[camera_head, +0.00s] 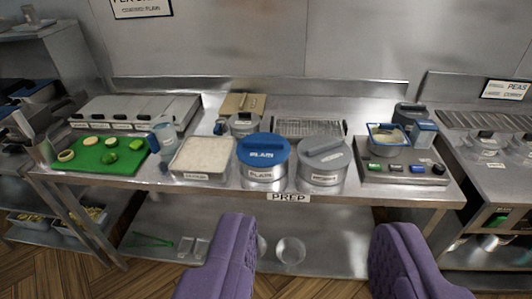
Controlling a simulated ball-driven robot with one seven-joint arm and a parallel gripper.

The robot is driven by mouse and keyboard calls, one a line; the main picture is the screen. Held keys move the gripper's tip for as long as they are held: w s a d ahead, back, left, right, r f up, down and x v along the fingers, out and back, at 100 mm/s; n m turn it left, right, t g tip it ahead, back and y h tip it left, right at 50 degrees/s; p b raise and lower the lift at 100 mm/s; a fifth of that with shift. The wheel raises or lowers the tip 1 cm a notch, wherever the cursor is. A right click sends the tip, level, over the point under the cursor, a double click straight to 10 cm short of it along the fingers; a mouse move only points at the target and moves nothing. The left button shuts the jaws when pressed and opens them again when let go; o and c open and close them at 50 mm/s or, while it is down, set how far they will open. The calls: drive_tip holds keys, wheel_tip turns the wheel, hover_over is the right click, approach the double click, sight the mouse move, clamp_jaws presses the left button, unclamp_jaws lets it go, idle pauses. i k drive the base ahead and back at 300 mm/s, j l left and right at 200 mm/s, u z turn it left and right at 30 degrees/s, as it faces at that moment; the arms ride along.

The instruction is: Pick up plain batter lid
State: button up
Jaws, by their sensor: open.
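The plain batter lid (262,149) is blue with white lettering and a raised bar handle. It sits on a round metal tub (262,176) labelled plain, near the front edge of the prep table. My gripper (310,252) shows as two purple fingers at the bottom of the view. The fingers are wide apart with nothing between them. In the picture they are in front of and below the table edge, apart from the lid. The far side of the lid's handle is hidden.
A grey-lidded tub (324,163) stands close on the right and a pale filled tray (203,157) close on the left. A wire rack (310,128) and a small lidded pot (244,123) are behind. A button panel (402,173) is farther right, a green board (105,155) far left.

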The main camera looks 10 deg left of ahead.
sight(263, 150)
drive_tip(key=i+u, duration=0.1)
drive_tip(key=i, duration=0.35)
drive_tip(key=i+l+u, duration=0.15)
drive_tip(key=i, duration=0.35)
drive_tip(key=i+l+u, duration=0.1)
drive_tip(key=i, duration=0.35)
drive_tip(key=i+l+u, duration=0.15)
drive_tip(key=i, duration=0.3)
drive_tip(key=i+l+u, duration=0.1)
drive_tip(key=i+l, duration=0.25)
drive_tip(key=i, duration=0.1)
